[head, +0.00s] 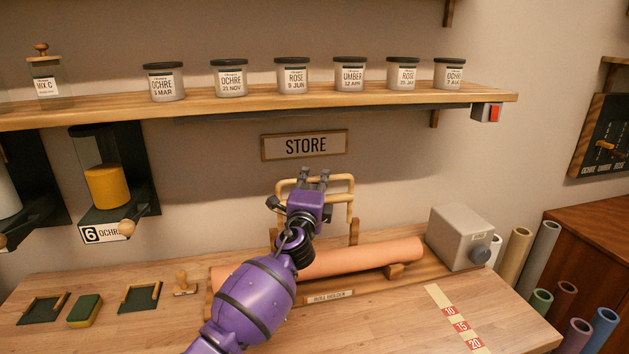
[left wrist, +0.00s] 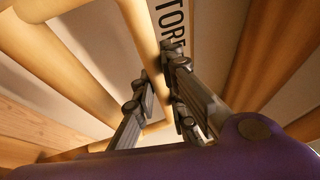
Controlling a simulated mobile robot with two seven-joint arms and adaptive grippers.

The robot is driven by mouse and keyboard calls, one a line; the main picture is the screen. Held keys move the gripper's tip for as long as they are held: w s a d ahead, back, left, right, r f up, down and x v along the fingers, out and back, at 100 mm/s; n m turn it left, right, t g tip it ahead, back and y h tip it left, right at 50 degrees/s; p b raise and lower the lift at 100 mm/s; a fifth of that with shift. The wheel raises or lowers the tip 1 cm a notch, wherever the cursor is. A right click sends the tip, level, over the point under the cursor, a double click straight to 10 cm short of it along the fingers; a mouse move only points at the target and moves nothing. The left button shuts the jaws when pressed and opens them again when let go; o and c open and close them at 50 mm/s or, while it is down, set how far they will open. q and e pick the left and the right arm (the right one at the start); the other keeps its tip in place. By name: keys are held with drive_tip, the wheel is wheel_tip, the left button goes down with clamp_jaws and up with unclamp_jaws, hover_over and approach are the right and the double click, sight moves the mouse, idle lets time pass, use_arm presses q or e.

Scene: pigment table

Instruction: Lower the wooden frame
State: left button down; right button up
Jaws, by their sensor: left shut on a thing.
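The wooden frame (head: 350,205) is a pale, rounded-bar frame standing raised behind the peach roll (head: 350,258) on the roll holder (head: 345,296). My left gripper (head: 314,178) reaches up over the roll to the frame's upper part. It is shut on a bar of the frame. In the left wrist view, that bar (left wrist: 143,38) of the frame runs between the fingers (left wrist: 158,90). My purple arm hides the left part of the roll and some of the frame. My right gripper is not in view.
A shelf (head: 300,103) with several lidded jars runs above, and a STORE sign (head: 304,145) hangs behind the frame. A grey box with a knob (head: 460,238) stands right of the roll. A sponge (head: 85,310) and a stamp (head: 184,283) lie left. The front right tabletop is mostly clear.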

use_arm(q)
drive_tip(key=shift+f, duration=0.1)
drive_tip(key=shift+f, duration=0.1)
drive_tip(key=s+d+f+m+t+h+b, duration=0.1)
drive_tip(key=s+d+f+t+b, duration=0.1)
drive_tip(key=s+b, duration=0.5)
drive_tip(key=shift+s+d+f+m+b, duration=0.3)
drive_tip(key=shift+s+f+b, duration=0.1)
drive_tip(key=shift+s, duration=0.15)
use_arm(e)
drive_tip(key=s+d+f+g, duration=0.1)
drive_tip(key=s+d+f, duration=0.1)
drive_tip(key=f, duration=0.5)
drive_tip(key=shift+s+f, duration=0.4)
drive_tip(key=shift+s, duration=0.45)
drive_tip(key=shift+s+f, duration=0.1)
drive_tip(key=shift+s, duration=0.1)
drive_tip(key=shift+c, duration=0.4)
